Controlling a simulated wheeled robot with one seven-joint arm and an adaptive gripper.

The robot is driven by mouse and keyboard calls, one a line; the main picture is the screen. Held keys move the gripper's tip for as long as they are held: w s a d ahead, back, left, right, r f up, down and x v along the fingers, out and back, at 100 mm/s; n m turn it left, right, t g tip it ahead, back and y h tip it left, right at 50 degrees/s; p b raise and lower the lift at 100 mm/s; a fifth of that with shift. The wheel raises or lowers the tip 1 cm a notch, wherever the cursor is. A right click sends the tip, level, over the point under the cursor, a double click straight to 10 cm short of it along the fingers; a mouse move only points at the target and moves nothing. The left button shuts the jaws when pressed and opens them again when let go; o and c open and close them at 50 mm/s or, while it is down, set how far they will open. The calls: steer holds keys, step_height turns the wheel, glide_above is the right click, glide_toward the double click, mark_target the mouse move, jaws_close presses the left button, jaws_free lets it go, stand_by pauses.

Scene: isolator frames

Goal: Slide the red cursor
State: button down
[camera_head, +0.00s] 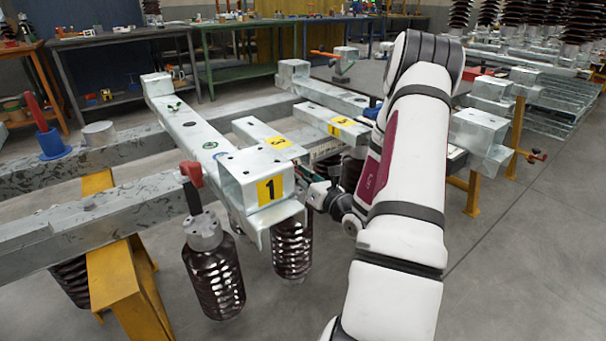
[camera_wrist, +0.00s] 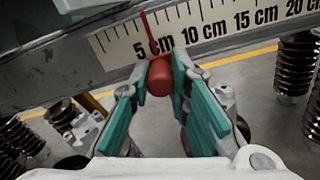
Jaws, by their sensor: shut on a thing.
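The red cursor (camera_wrist: 160,76) shows in the wrist view as a red block with a thin red pointer rising over a ruler scale (camera_wrist: 215,32). The pointer stands near the 5 cm mark. My gripper (camera_wrist: 163,82) has teal finger pads on both sides of the cursor and is shut on it. In the head view my gripper (camera_head: 322,196) is beside the frame labelled 1 (camera_head: 262,168), partly hidden by my arm. The cursor cannot be made out in the head view.
Yellow stands (camera_head: 122,285) carry the metal beams. Dark ribbed insulators (camera_head: 215,280) hang below the frame, close to my gripper. Other frames stand behind and to the right. Grey floor (camera_head: 520,260) is clear at the lower right. Workbenches (camera_head: 125,45) line the back.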

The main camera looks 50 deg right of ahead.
steer(key=c, duration=1.5)
jaws_free()
steer(key=v, duration=1.2)
steer(key=shift+a, duration=0.1)
